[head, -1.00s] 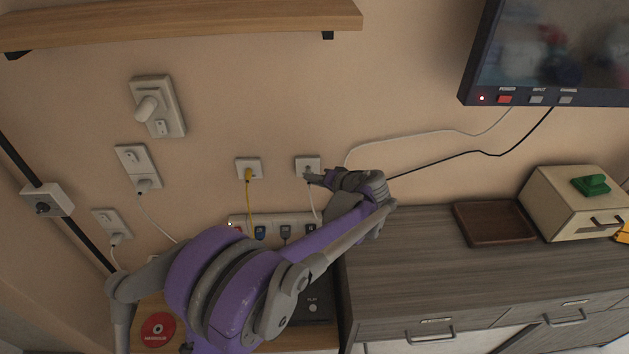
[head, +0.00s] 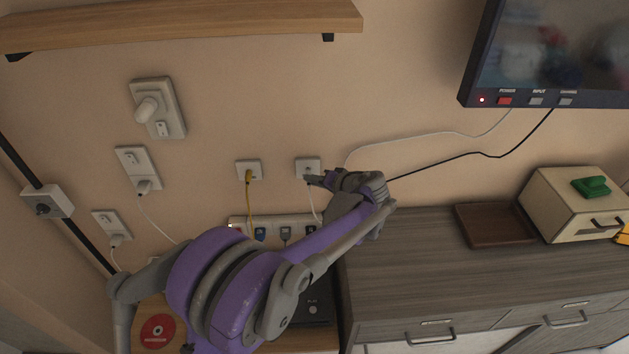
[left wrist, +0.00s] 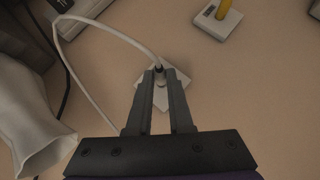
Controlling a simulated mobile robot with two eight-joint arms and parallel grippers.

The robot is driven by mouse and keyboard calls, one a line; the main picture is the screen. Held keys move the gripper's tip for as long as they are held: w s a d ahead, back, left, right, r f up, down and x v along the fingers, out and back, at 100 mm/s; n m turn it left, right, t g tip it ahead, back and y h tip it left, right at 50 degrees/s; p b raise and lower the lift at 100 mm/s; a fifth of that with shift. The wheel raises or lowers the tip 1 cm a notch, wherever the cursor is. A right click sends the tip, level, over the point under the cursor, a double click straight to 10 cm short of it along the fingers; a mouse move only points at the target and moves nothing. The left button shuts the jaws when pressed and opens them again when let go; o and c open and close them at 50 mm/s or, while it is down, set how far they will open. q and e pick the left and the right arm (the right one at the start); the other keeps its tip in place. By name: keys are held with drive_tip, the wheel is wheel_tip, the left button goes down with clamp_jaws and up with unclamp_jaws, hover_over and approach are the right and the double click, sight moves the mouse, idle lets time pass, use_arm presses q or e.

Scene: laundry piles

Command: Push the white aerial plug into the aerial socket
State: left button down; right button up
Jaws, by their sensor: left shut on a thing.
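The aerial socket is a small white wall plate (head: 308,164) in the middle of the head view. In the left wrist view the plate (left wrist: 181,78) shows behind the fingertips. My left gripper (head: 310,180) is at the plate's lower edge, its fingers (left wrist: 159,76) pointing at the plate. It is shut on the white aerial plug, which the fingertips mostly hide. A white cable (left wrist: 113,36) runs from the fingertips and loops away to the left. How deep the plug sits in the socket cannot be told. My right gripper is not in view.
A similar plate with a yellow plug (head: 248,172) is just left. Below is a white power strip (head: 270,222) with several plugs. A grey cabinet (head: 430,270) bears a brown tray (head: 495,223) and a cream box (head: 565,205). A screen (head: 560,55) hangs upper right.

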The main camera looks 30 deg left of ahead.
use_arm(q)
drive_tip(key=shift+w+a, duration=0.35)
drive_tip(key=shift+w, duration=0.2)
idle(0.5)
drive_tip(key=c, duration=0.7)
unclamp_jaws()
drive_tip(key=shift+c, duration=0.2)
drive_tip(key=shift+s, duration=0.1)
drive_tip(key=s+d, duration=0.4)
drive_tip(key=s, duration=0.3)
drive_tip(key=shift+s+d, duration=0.25)
drive_tip(key=shift+d, duration=0.1)
drive_tip(key=s+d+f+h, duration=0.2)
drive_tip(key=s+d+h, duration=0.1)
drive_tip(key=s, duration=0.4)
drive_tip(key=s+d+f+m+h, duration=0.1)
drive_tip(key=s+d+f+h, duration=0.1)
drive_tip(key=s, duration=0.6)
drive_tip(key=s+d+f+m+t+h, duration=0.1)
drive_tip(key=s+d+f+h, duration=0.1)
drive_tip(key=s+d+h, duration=0.3)
drive_tip(key=s+h, duration=0.1)
drive_tip(key=s, duration=0.2)
drive_tip(key=shift+s+f, duration=0.15)
drive_tip(key=shift+f, duration=0.05)
